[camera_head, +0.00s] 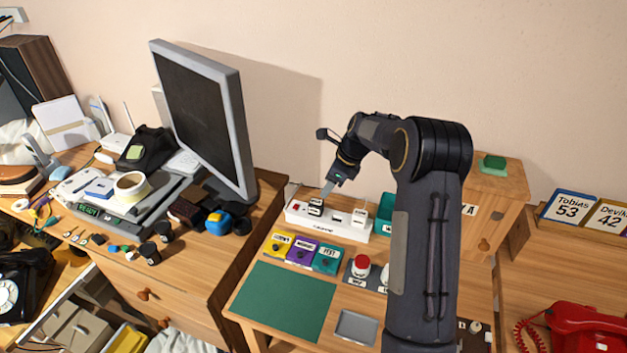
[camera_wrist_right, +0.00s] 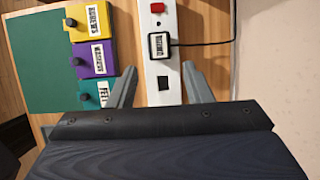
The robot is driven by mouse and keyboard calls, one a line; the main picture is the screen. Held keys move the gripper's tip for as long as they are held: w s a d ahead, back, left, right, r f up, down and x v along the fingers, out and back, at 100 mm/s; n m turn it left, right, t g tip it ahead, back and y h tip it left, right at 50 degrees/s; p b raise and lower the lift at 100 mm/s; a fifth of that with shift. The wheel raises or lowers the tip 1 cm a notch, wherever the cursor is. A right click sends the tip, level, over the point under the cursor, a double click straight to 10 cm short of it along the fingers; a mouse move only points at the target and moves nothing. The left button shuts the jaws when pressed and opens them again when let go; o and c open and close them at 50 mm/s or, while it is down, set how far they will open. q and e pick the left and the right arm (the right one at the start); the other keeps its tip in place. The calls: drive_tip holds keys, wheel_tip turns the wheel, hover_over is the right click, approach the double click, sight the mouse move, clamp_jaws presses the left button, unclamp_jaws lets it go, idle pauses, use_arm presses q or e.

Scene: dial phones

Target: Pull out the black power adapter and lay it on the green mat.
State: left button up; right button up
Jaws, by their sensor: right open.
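The black power adapter (camera_head: 316,205) is plugged into the white power strip (camera_head: 345,226). In the right wrist view the adapter (camera_wrist_right: 160,45) bears a white label, and its dark cord runs off to the right. My right gripper (camera_head: 329,187) is above the left part of the strip, close to the adapter. In the right wrist view its fingers (camera_wrist_right: 160,84) are spread over the strip, with the adapter ahead of the tips and nothing between them. The green mat (camera_head: 283,302) lies bare on the table in front of the strip. My left gripper is out of view.
Yellow (camera_head: 278,243), purple (camera_head: 302,250) and teal (camera_head: 327,259) labelled boxes stand between strip and mat. A white plug (camera_head: 360,215) sits further right on the strip. A red button (camera_head: 362,264) and a grey tray (camera_head: 357,327) lie nearby. A monitor (camera_head: 205,120) stands to the left.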

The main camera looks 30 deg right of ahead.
sight(318, 202)
drive_tip(key=b+x, duration=0.4)
drive_tip(key=x, duration=0.3)
drive_tip(key=shift+f, duration=0.2)
drive_tip(key=shift+w+a+f, duration=0.2)
drive_tip(key=shift+w+f, duration=0.05)
drive_tip(key=shift+f, duration=0.35)
drive_tip(key=c, duration=0.6)
drive_tip(key=shift+r, duration=0.2)
drive_tip(key=shift+r+p, duration=0.9)
drive_tip(key=shift+r, duration=0.05)
